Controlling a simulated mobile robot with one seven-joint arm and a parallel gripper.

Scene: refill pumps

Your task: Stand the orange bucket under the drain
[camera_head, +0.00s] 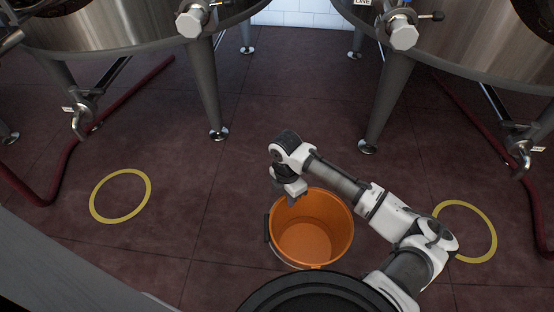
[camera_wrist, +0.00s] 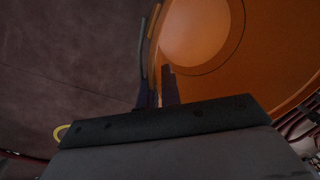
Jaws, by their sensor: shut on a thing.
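The orange bucket (camera_head: 318,235) is upright and empty in the head view, in front of me at the lower middle. Its rim and inside also fill the right of the wrist view (camera_wrist: 270,65). My gripper (camera_head: 290,197) is shut on the bucket's far left rim, one finger inside and one outside; the fingers also show in the wrist view (camera_wrist: 157,90). I cannot tell whether the bucket touches the floor. A drain valve (camera_head: 80,120) hangs under the left tank and another (camera_head: 524,155) under the right tank.
A yellow floor ring (camera_head: 93,205) lies near the left valve, another (camera_head: 493,240) near the right one, partly behind my arm. Tank legs (camera_head: 207,90) (camera_head: 388,100) stand on the floor. Red hoses (camera_head: 62,170) (camera_head: 533,210) run along both sides. The middle floor is clear.

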